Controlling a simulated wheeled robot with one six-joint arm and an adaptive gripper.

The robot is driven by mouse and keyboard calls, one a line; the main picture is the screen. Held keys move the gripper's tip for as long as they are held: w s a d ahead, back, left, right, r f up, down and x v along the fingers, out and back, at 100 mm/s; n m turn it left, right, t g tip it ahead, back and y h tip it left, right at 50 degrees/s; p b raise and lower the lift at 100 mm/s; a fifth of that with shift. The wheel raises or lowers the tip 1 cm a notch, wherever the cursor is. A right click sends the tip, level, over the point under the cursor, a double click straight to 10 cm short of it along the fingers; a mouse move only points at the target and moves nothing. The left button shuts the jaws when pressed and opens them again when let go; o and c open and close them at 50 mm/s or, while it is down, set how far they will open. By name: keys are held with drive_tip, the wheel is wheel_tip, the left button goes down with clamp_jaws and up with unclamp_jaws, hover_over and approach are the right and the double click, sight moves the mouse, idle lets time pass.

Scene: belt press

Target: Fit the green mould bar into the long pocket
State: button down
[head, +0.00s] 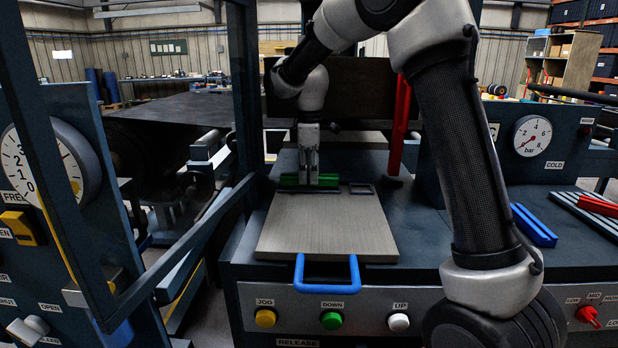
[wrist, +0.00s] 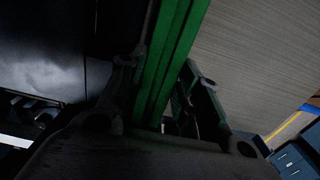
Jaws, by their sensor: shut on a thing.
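The green mould bar (head: 290,180) lies crosswise near the back edge of the grey metal plate in the head view. My gripper (head: 308,178) points down and is shut on the bar. In the wrist view the grooved green bar (wrist: 172,60) runs between my two fingers (wrist: 165,95). A long dark slot shows at the bar's foot in the head view; I cannot tell whether the bar sits in it or just above it. A short dark-rimmed pocket (head: 362,189) is to its right.
The plate (head: 325,228) has a blue handle (head: 327,275) at its front. A red upright bar (head: 400,125) stands behind to the right. A blue bar (head: 534,226) and red bar (head: 600,205) lie on the right bench. A dark guard frame stands at left.

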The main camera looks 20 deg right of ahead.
drive_tip(key=shift+f, duration=0.7)
drive_tip(key=shift+f, duration=0.1)
drive_tip(key=c, duration=1)
unclamp_jaws()
